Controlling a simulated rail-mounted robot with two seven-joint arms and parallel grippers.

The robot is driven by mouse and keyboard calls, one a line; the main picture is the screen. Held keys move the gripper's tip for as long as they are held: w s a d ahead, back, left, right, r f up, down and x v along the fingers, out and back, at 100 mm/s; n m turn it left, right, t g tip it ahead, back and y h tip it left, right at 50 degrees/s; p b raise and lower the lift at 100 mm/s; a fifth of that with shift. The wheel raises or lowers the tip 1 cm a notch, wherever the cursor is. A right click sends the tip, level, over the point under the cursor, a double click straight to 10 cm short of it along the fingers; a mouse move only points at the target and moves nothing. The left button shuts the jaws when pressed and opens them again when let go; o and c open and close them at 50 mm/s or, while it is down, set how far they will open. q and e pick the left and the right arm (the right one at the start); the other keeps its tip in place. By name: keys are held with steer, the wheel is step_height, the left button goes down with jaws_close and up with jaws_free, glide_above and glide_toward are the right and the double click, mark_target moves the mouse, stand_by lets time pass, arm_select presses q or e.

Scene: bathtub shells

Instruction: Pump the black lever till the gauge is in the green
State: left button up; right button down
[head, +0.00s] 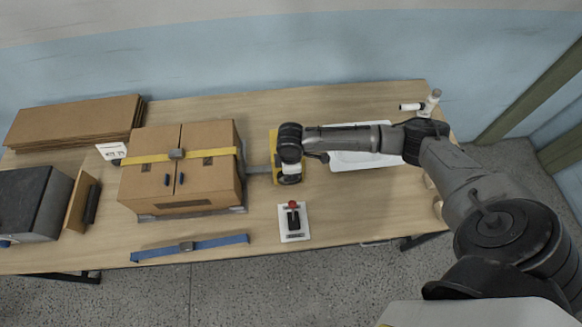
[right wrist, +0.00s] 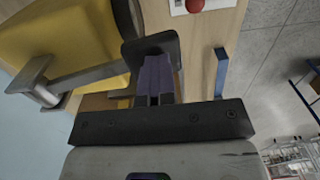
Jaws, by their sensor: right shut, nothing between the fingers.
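My right gripper (head: 289,178) points down over the near side of a yellow unit (head: 273,142) on the table. In the right wrist view its fingers (right wrist: 157,78) are shut with nothing held. The yellow body (right wrist: 70,35) is beside them, with a grey metal bar (right wrist: 85,80) reaching toward a black piece (right wrist: 165,45) at the fingertips; I cannot tell whether they touch. A small black lever (head: 294,219) with a red knob (head: 293,204) stands on a white plate (head: 283,236) nearer the table's front. I cannot make out a gauge dial. My left gripper is out of view.
A cardboard box (head: 205,175) with a yellow strap stands left of the yellow unit. Flat cardboard (head: 75,122) is stacked back left. A white tray (head: 350,160) lies under my right arm. The front-right table is mostly clear.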

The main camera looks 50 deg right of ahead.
steer(key=shift+s+f, duration=0.25)
steer(key=shift+f, duration=0.35)
steer(key=shift+r+p, duration=0.4)
steer(key=r+p, duration=0.4)
steer(key=p, duration=0.1)
steer(key=shift+s+a+r, duration=0.1)
steer(key=shift+a+r, duration=0.1)
step_height(320, 180, up, 10)
steer(key=s+a+b, duration=0.1)
steer(key=b, duration=0.1)
steer(key=shift+s+a+f, duration=0.1)
steer(key=shift+a, duration=0.05)
stand_by(0.7)
